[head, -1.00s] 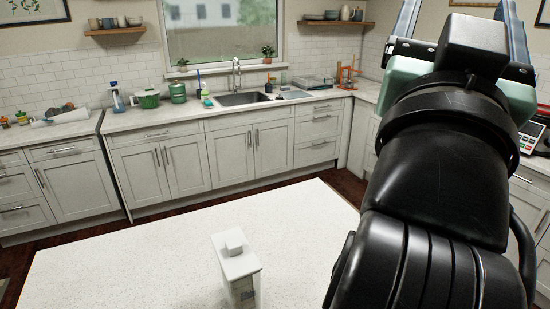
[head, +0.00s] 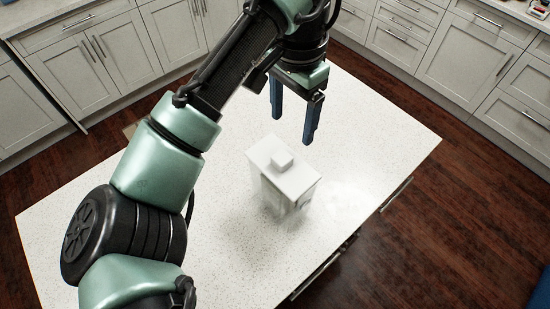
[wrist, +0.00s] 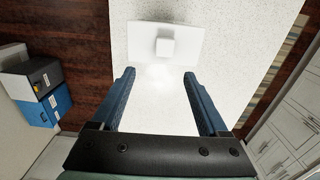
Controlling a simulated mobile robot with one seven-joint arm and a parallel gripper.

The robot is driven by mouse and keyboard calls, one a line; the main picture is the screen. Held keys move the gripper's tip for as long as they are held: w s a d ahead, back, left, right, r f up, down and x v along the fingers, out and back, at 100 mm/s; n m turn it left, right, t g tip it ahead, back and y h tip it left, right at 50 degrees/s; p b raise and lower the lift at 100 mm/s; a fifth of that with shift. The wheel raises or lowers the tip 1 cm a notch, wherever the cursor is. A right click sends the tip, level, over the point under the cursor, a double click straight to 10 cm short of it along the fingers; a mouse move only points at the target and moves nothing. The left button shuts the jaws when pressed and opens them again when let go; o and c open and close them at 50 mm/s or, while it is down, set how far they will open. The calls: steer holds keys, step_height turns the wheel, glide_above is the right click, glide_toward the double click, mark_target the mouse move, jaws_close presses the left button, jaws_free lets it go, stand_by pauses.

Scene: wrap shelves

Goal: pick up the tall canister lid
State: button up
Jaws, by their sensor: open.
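The tall canister (head: 280,201) stands upright on the white speckled island counter in the head view. Its white rectangular lid (head: 299,179) sits on top, with a small raised square knob (head: 282,160) in the middle. My gripper (head: 291,124) is open and empty, above the counter and just behind the lid in the head view. In the wrist view the lid (wrist: 140,42) and its knob (wrist: 165,47) lie ahead, beyond the blue fingertips (wrist: 158,74). The fingers look apart from the lid. The canister's body is mostly hidden under the lid in the wrist view.
The island counter (head: 385,140) is otherwise clear around the canister. Wooden floor (head: 440,215) surrounds it. White cabinets (head: 400,35) stand at the back. The wrist view shows dark and blue boxes (wrist: 45,95) at the left.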

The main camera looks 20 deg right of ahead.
glide_above(285, 155)
steer(key=f, duration=0.4)
steer(key=shift+d+f, duration=0.25)
steer(key=shift+f, duration=0.05)
steer(key=shift+s+a+f+p, duration=0.1)
steer(key=shift+f+p, duration=0.4)
steer(key=shift+p, duration=0.2)
step_height(285, 155, down, 4)
steer(key=shift+a+f+p, duration=0.1)
steer(key=shift+f+p, duration=0.05)
steer(key=shift+p, duration=0.6)
jaws_close()
